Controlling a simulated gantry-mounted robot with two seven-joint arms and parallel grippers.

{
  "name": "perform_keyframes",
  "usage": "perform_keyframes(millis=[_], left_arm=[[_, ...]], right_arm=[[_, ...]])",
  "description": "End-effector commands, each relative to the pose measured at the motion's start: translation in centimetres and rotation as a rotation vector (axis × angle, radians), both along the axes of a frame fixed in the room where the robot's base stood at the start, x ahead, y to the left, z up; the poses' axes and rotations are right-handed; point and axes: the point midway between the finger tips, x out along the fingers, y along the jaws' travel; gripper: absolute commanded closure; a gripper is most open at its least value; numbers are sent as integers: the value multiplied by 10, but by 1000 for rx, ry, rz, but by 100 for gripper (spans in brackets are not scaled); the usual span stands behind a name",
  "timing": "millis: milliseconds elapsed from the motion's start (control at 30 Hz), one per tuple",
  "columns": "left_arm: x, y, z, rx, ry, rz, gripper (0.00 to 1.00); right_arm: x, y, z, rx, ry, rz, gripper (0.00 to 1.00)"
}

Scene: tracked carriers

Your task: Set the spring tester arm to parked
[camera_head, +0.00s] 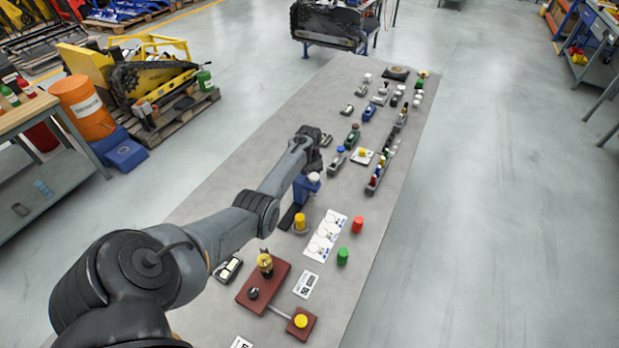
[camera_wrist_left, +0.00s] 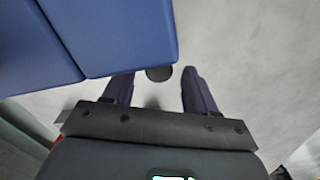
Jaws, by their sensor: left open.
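A blue upright device (camera_head: 303,190) with a pale round knob (camera_head: 314,177) stands on the grey mat, beside a dark flat base; it may be the spring tester, but I cannot tell its arm or setting. My left gripper (camera_head: 313,165) is close above and behind it in the head view, its fingers hard to make out. In the left wrist view my left gripper (camera_wrist_left: 158,88) is open, fingers apart. A dark round end (camera_wrist_left: 159,74) shows between and beyond the fingertips. Large blue surfaces (camera_wrist_left: 110,30) fill the upper left, very near the left finger. My right gripper is not seen.
The grey mat (camera_head: 385,215) carries several small devices in rows at the far end. Near my arm are a yellow cylinder (camera_head: 301,220), a white card (camera_head: 325,236), red (camera_head: 358,224) and green (camera_head: 343,256) cylinders, and a brown board (camera_head: 270,278).

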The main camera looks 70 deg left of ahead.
Motion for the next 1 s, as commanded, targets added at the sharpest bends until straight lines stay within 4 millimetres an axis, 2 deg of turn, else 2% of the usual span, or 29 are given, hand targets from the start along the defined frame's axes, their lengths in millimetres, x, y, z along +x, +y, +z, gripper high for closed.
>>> perform_keyframes(millis=[267,700,1000], left_arm=[[0,0,14,2,-2,0,43],[0,0,84,1,-1,1,43],[0,0,107,0,0,0,43]], right_arm=[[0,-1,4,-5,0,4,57],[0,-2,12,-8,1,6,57],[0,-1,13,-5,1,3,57]])
